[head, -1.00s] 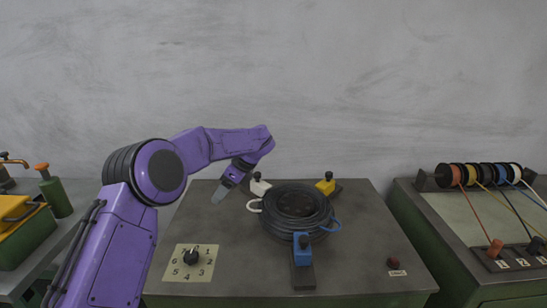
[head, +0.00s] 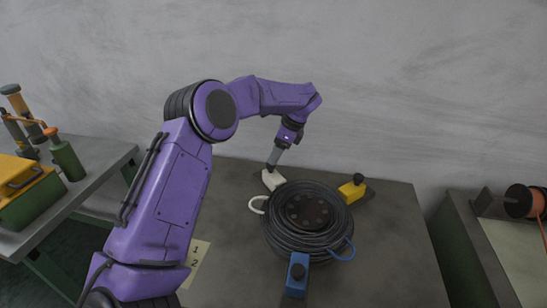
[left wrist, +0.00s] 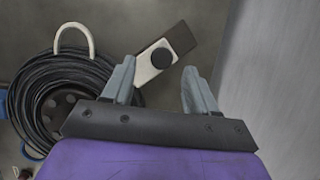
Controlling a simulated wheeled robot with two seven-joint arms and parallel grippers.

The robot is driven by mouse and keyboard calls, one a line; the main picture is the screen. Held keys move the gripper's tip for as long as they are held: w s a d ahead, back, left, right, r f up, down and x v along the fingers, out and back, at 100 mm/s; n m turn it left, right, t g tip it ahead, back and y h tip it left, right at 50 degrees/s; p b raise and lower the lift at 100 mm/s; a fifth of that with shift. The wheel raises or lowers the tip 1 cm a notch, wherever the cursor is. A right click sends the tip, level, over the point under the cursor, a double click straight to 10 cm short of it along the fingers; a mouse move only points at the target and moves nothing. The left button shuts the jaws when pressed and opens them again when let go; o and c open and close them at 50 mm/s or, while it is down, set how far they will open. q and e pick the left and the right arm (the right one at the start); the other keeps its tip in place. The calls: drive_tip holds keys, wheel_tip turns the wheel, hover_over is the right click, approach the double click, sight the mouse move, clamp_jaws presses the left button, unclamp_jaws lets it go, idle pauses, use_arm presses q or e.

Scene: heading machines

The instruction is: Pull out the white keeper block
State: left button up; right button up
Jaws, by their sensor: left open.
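The white keeper block (head: 274,181) sits at the back left of the black cable coil (head: 270,222) on the grey bench. In the left wrist view the white block (left wrist: 146,72) has a round black knob (left wrist: 162,58) and lies on a dark base strip (left wrist: 181,38). My left gripper (head: 271,166) points down at the block in the head view. In the left wrist view the open, empty left gripper (left wrist: 159,69) has the knob between its fingertips as seen from above. Whether the fingers are down around the knob cannot be told. My right gripper is out of view.
A white loop (head: 256,205) is at the coil's left side. A yellow block (head: 349,193) with a black knob is behind right, and a blue block (head: 297,275) is in front. The wall (head: 400,90) rises close behind the bench (head: 390,250).

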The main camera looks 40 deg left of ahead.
use_arm(q)
drive_tip(key=x, duration=0.4)
drive_tip(key=shift+w+a+f+p, duration=0.1)
drive_tip(key=shift+w+f+p, duration=0.15)
drive_tip(key=shift+p, duration=0.15)
drive_tip(key=shift+s, duration=0.15)
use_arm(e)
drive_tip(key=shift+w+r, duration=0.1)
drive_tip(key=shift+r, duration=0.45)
use_arm(q)
clamp_jaws()
drive_tip(key=shift+a+f+b, duration=0.1)
drive_tip(key=shift+a+b, duration=0.2)
drive_tip(key=shift+b, duration=0.1)
drive_tip(key=a, duration=0.1)
drive_tip(key=w+a+b, duration=0.1)
drive_tip(key=a+b, duration=0.1)
drive_tip(key=a, duration=0.1)
drive_tip(key=shift+w+a, duration=0.1)
drive_tip(key=shift+w, duration=0.2)
drive_tip(key=shift+a, duration=0.2)
drive_tip(key=shift+r, duration=0.3)
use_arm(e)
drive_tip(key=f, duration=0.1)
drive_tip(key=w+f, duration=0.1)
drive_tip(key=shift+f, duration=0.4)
